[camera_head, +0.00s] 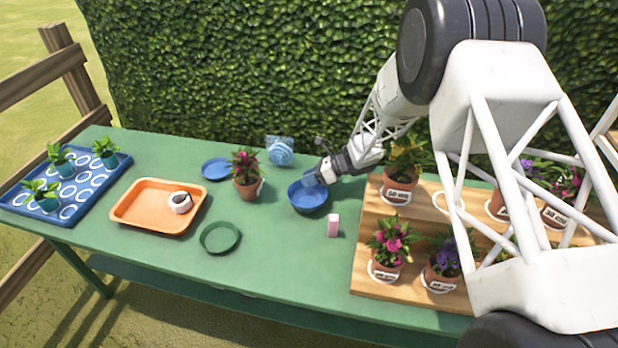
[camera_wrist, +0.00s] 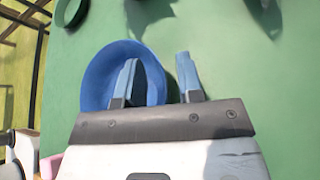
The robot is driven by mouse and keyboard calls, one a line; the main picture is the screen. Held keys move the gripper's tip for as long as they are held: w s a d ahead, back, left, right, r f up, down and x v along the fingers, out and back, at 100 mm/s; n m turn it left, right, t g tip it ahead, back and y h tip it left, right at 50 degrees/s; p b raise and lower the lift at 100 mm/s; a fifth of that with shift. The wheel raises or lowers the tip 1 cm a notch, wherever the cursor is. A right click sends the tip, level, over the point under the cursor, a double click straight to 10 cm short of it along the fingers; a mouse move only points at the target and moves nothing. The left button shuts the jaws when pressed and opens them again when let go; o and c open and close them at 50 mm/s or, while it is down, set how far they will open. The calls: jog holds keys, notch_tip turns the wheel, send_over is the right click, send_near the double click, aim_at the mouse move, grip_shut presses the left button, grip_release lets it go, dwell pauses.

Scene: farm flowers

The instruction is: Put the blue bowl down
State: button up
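The blue bowl (camera_head: 306,203) appears to rest upright on the green table (camera_head: 275,258), near the middle. It also shows in the wrist view (camera_wrist: 98,78), left of centre. My gripper (camera_head: 317,177) reaches down to the bowl's far right side. In the wrist view, the two blue fingers of my gripper (camera_wrist: 161,78) stand apart with a clear gap. One finger is over the inside of the bowl and the other is outside its right rim. The rim lies between them, and neither finger visibly presses on it.
A small pink block (camera_head: 333,225) stands just in front of the bowl. A potted pink flower (camera_head: 247,174) and a blue saucer (camera_head: 216,168) are to its left. A dark green ring-like dish (camera_head: 220,238) and an orange tray (camera_head: 125,213) lie farther left. A wooden plant stand (camera_head: 362,262) is to the right.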

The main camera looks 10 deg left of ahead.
jog(key=shift+r, duration=0.15)
jog(key=v, duration=1.2)
dwell(0.9)
